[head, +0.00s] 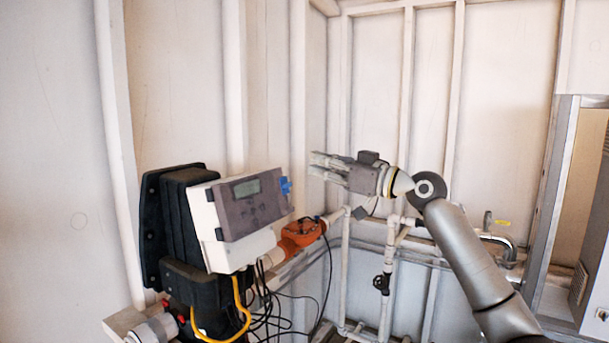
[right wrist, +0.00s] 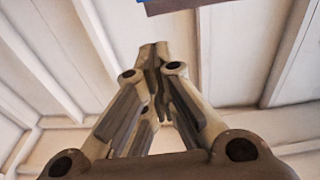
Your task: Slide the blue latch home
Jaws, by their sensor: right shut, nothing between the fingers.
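The blue latch (head: 285,186) sits on the right edge of the white controller box (head: 205,215), which has a grey front panel with a small display. My right gripper (head: 313,165) is in the air just to the right of the latch and a little higher in the head view, its fingers pointing left toward the box. In the right wrist view its fingers (right wrist: 154,50) are closed together and empty. A thin strip of blue, likely the latch, shows at the top edge there, apart from the fingertips. My left gripper is not in view.
An orange pipe fitting (head: 302,232) and black cables (head: 268,300) lie below the box. White pipes with a black valve (head: 382,282) stand below my right arm. A grey cabinet (head: 560,200) is at the far right. The space around my right gripper looks free.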

